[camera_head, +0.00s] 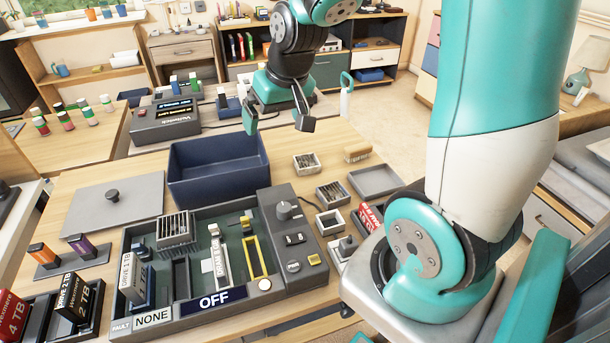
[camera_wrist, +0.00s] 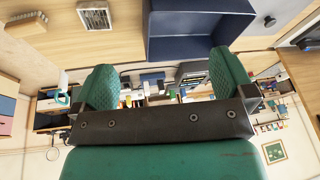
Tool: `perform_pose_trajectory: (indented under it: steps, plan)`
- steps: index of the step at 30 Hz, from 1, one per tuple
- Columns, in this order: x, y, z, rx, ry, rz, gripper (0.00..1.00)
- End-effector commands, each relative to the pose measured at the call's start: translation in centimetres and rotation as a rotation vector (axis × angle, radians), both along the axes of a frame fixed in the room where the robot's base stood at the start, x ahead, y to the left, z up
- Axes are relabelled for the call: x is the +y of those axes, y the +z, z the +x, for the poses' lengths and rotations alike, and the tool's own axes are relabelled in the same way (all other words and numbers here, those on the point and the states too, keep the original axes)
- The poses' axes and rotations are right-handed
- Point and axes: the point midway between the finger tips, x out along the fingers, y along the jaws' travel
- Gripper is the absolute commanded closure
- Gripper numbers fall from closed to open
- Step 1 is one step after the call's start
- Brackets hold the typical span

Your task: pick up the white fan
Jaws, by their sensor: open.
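Several small square grilled blocks that look like fans are on the table. A grilled grey block (camera_head: 175,228) stands in the grey device. I cannot tell for sure which is the white fan. One pale grilled block (camera_wrist: 95,15) shows at the top of the wrist view.
The blue bin (camera_head: 217,166) stands mid-table behind the grey device (camera_head: 282,243) marked OFF. A grey tray (camera_head: 374,181) and a wooden brush-like block (camera_head: 356,154) are at the right. A grey plate with a knob (camera_head: 115,205) lies left.

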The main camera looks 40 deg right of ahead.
Motion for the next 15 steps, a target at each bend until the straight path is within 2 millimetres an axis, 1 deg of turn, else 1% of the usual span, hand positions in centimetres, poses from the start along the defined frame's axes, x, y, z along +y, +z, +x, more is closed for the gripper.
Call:
perform_pose_trajectory:
  steps: [1,3,6,9,11,15]
  plan:
    - [-3.8,-2.9,0.8,-0.005,-0.105,-0.031,0.0]
    - [-7.9,-4.6,1.2,-0.016,-0.211,-0.073,0.0]
    - [-11.5,-5.9,1.2,-0.024,-0.3,-0.113,0.0]
    - [-12.9,-7.1,1.4,-0.026,-0.331,-0.128,0.0]
    - [-13.2,-8.0,1.7,-0.026,-0.333,-0.129,0.0]
    - [-13.7,-11.0,2.6,-0.023,-0.331,-0.127,0.0]
